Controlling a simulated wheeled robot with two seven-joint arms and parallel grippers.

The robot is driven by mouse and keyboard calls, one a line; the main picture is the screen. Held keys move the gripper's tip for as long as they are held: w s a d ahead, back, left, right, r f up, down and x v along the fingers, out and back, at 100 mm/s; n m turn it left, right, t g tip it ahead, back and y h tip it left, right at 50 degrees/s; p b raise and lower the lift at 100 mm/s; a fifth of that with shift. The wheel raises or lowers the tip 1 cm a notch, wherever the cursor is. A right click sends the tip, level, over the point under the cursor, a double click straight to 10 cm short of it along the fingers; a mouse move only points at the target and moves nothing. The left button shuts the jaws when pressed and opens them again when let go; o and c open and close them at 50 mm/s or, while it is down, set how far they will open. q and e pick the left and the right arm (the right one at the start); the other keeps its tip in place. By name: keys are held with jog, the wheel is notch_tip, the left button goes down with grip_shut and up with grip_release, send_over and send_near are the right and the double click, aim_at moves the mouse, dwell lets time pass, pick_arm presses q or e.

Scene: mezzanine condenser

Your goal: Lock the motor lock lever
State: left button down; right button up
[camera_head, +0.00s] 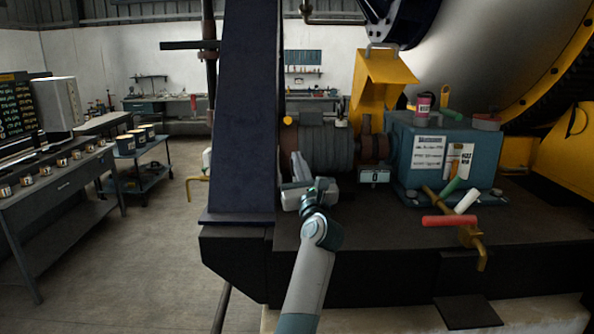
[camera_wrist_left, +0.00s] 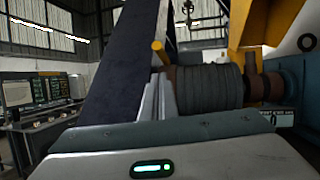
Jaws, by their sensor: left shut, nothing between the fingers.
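My left gripper (camera_head: 298,161) is shut and empty, its fingers pointing up and forward in front of the ribbed grey motor (camera_head: 327,148). In the left wrist view the closed fingers (camera_wrist_left: 158,98) stand at the motor's left end. A lever with a yellow round end (camera_head: 287,120) sits at that end, beside the dark blue column; it shows in the left wrist view as a yellow stub (camera_wrist_left: 158,50) just above the fingertips. No label marks it as the motor lock lever. Whether the fingers touch it, I cannot tell. My right gripper is not in view.
A blue gearbox (camera_head: 405,155) stands right of the motor, with a red-handled brass lever (camera_head: 449,221) in front. A small display marked 0 (camera_head: 375,176) sits between them. The dark blue column (camera_head: 245,110) bounds the left side. Open floor (camera_head: 165,250) lies further left.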

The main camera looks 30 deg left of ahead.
pick_arm(q)
jog(key=x, duration=0.3)
jog(key=b+x, duration=0.1)
jog(key=x, duration=0.1)
jog(key=shift+w+d+f, duration=0.2)
jog(key=shift+w+d, duration=0.05)
jog(key=shift+w, duration=0.25)
jog(key=shift+w+a+b, duration=0.15)
jog(key=shift+w+a, duration=0.15)
jog(key=shift+w, duration=0.2)
jog(key=shift+w+a+b, duration=0.15)
jog(key=shift+w+a, duration=0.15)
jog(key=shift+w, duration=0.25)
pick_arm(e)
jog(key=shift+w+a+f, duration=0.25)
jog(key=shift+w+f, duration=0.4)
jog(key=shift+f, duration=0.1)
pick_arm(q)
jog(key=shift+d+r, duration=0.1)
jog(key=shift+d, duration=0.05)
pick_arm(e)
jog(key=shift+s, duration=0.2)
